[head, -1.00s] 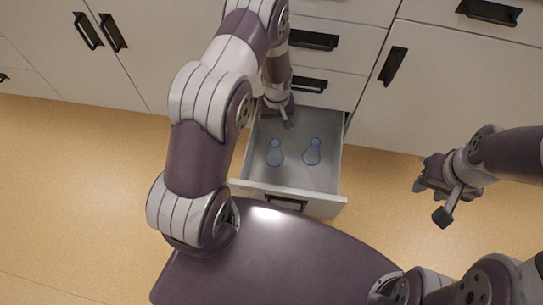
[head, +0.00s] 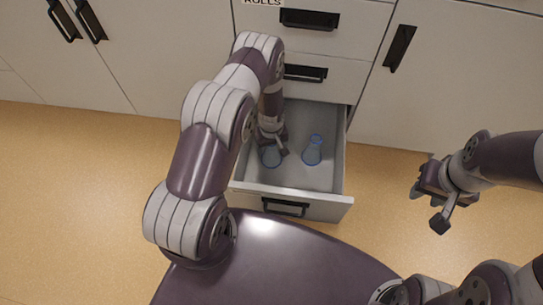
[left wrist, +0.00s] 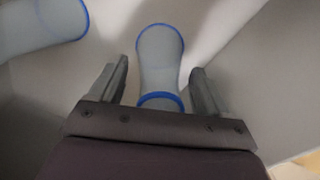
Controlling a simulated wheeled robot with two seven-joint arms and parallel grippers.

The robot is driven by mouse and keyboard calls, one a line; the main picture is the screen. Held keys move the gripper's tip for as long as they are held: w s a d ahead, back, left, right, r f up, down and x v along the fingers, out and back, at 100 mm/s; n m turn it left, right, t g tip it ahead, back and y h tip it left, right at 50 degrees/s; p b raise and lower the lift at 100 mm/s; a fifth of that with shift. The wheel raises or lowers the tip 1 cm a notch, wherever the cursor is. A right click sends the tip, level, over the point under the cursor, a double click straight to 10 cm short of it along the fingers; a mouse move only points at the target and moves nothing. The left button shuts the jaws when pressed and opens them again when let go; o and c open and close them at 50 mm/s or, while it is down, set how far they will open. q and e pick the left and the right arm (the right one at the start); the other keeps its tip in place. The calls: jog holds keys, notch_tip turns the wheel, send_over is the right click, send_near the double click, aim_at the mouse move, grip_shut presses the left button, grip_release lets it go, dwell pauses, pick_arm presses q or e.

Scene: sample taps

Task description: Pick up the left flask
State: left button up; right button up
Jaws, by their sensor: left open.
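The left flask (head: 270,159) is clear with blue edges and stands in the open drawer (head: 318,184). My left gripper (head: 273,141) is right above it and partly hides it in the head view. In the left wrist view, the left flask (left wrist: 160,55) lies between the two spread fingers of my left gripper (left wrist: 158,68), with a gap on each side.
The drawer's walls and front (head: 285,204) close in around the flasks. Closed drawers (head: 325,72) with black handles rise behind, with cabinet doors (head: 160,60) at both sides. The wooden floor (head: 80,200) is clear.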

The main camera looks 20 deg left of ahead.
pick_arm(q)
jog(key=shift+r, duration=0.15)
jog(key=shift+c, duration=0.6)
jog(key=c, duration=1.3)
